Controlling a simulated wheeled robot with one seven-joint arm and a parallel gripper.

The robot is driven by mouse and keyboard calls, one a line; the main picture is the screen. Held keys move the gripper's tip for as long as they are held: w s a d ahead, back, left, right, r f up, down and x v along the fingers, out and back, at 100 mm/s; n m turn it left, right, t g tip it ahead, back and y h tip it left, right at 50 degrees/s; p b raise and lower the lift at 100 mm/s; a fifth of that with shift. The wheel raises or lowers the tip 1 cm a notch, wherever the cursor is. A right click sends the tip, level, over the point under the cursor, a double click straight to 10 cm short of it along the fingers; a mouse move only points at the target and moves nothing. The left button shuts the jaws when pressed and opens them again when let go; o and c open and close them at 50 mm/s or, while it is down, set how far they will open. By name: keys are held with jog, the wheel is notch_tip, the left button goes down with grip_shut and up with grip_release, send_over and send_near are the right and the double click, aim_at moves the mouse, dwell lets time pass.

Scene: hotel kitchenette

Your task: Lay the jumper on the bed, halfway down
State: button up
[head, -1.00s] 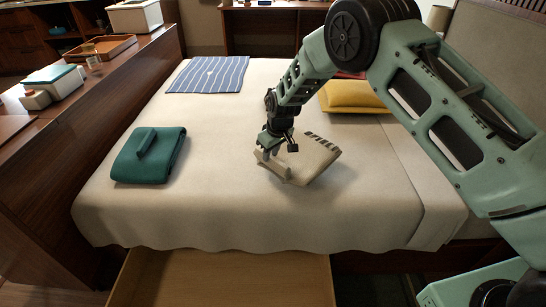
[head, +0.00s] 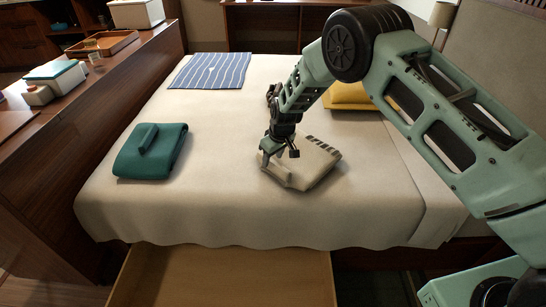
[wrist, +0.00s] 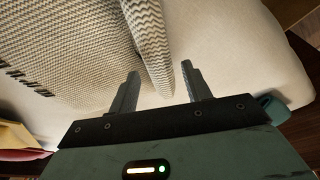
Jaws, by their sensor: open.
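The jumper, a beige knitted folded bundle with dark stripes along one edge (head: 313,163), lies on the bed (head: 225,205), right of its middle. In the wrist view its ribbed knit (wrist: 75,40) fills the upper left, with a raised fold running down towards the jaws. My gripper (head: 272,164) is at the jumper's left edge, pointing down. In the wrist view the two fingers (wrist: 160,74) are apart, with the end of the raised fold between them. I cannot tell whether either finger touches the cloth.
A teal folded garment (head: 150,152) lies at the bed's left. A blue striped cloth (head: 210,71) lies at the far left and a yellow cushion (head: 348,97) at the far right. An open drawer (head: 225,278) sticks out below the near edge. The bed's middle is clear.

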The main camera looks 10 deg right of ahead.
jog(key=v, duration=1.2)
jog(key=s+a+r+g, duration=0.1)
jog(key=s+a+r, duration=0.3)
jog(key=s+r, duration=0.4)
jog(key=s+r+g, duration=0.1)
jog(key=s+r, duration=0.2)
jog(key=s, duration=0.7)
jog(key=s+r, duration=0.4)
jog(key=s, duration=0.7)
jog(key=s+d+h, duration=0.1)
jog(key=s+d, duration=0.3)
jog(key=s, duration=0.9)
jog(key=shift+d+n+g, duration=0.2)
jog(key=shift+n+g, duration=0.1)
jog(key=shift+n, duration=0.1)
jog(key=shift+r, duration=0.1)
